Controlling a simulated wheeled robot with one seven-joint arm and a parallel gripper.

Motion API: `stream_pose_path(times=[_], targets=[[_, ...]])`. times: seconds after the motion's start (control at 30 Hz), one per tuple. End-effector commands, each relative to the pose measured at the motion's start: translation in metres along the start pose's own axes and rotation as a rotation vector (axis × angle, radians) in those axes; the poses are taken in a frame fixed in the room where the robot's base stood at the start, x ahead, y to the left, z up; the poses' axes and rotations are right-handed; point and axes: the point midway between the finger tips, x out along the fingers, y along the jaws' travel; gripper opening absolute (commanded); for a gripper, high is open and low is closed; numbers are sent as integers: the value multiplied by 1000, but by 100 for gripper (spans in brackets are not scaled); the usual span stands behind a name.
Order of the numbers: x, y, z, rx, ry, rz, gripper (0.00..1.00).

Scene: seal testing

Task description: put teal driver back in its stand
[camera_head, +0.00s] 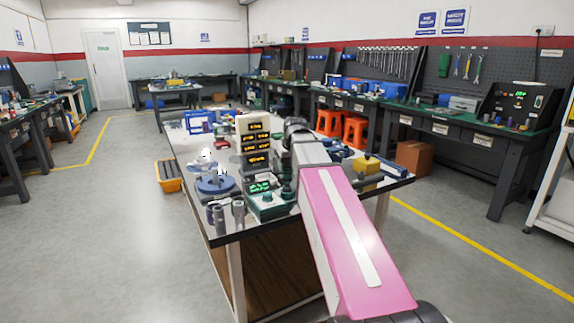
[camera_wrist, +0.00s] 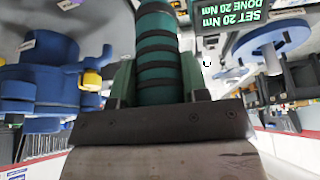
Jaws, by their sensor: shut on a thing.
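The teal driver (camera_wrist: 158,52) shows in the wrist view as a thick teal handle with black rings. It stands between the two fingers of my gripper (camera_wrist: 158,85), which is shut on it. The driver's far end runs out of the top of the wrist view, so its tip is hidden. In the camera_head view my arm covers most of the place where the gripper works, and I cannot make out the driver there. I cannot tell for sure which thing is its stand.
A green display (camera_wrist: 245,14) reading 20 Nm is close by, also seen on the bench (camera_head: 262,187). A blue round device (camera_head: 215,185), grey cylinders (camera_head: 238,212), a panel with amber readouts (camera_head: 257,148) and a yellow block (camera_head: 367,165) crowd the bench.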

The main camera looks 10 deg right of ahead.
Motion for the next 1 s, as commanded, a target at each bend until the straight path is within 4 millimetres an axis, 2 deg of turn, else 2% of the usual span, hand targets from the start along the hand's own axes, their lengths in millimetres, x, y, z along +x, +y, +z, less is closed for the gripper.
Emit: stream_pose_path(times=[1.0], targets=[[11,0,5,0,0,0,13]])
